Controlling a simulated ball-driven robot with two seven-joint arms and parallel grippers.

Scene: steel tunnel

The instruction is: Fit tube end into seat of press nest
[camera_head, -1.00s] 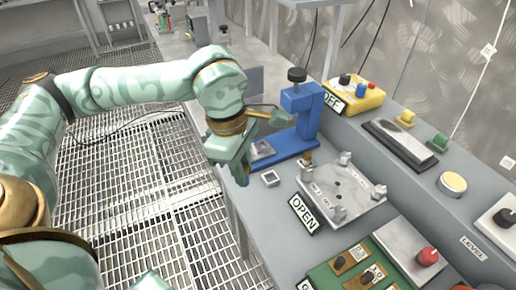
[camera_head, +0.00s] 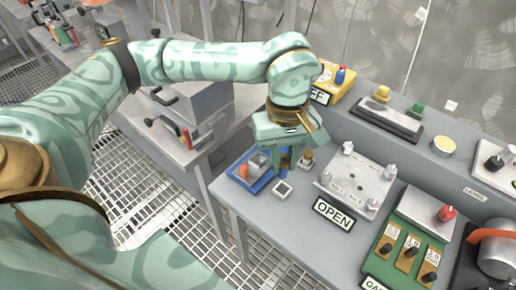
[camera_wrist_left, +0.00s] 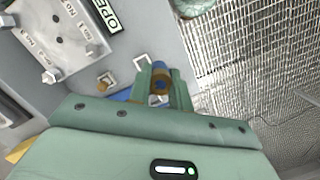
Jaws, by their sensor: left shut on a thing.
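My left gripper (camera_head: 284,160) points down in front of the blue press, in the head view. Its fingers also show in the left wrist view (camera_wrist_left: 160,92), closed around a small round piece with blue and brown-gold parts, seemingly the tube (camera_wrist_left: 160,82). The press nest is a silver block on the blue press base (camera_head: 262,185), just left of the fingers in the head view. The gripper hides most of the press column. Whether the tube end touches the seat cannot be told. My right gripper is in neither view.
A small white-framed square (camera_head: 282,190) lies in front of the press. A brass-coloured knob (camera_head: 307,158) stands close to the right of the fingers. A grey plate with posts (camera_head: 352,183) and an OPEN sign (camera_head: 334,213) are further right. The bench's left edge is near.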

